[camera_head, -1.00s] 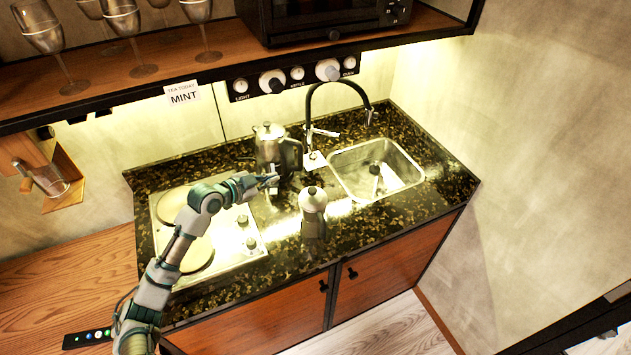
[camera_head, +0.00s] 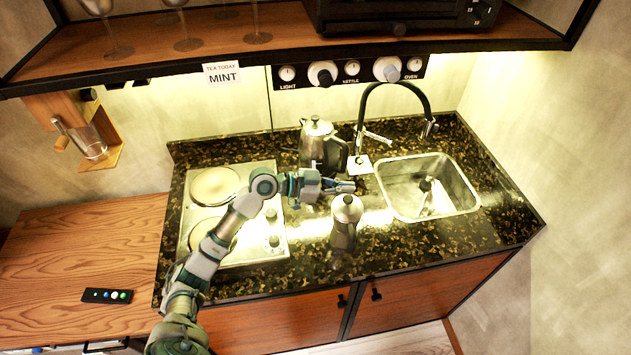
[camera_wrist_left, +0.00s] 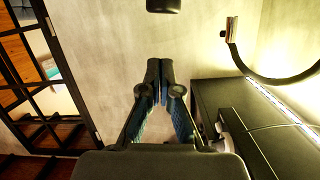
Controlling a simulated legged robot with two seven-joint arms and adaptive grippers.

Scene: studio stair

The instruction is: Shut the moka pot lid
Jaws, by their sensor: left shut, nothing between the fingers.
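A silvery moka pot (camera_head: 343,236) with a narrow waist stands upright near the front of the dark speckled counter. Its rounded lid (camera_head: 347,208) shows from above; I cannot tell whether it is fully down. A larger metal pot (camera_head: 313,148) with a black handle stands behind, near the wall. My left gripper (camera_head: 346,187) reaches in from the left, just beyond the moka lid in the picture, between the two pots. Its fingers are together and empty, as the left wrist view (camera_wrist_left: 160,85) shows. I cannot tell whether it touches the lid. My right gripper is not in view.
A hob (camera_head: 203,246) lies left of the pots. A sink (camera_head: 437,205) and a black curved tap (camera_head: 366,105) are to the right. A shelf (camera_head: 130,62) overhangs the back. A small remote (camera_head: 107,295) lies on the wooden surface at left.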

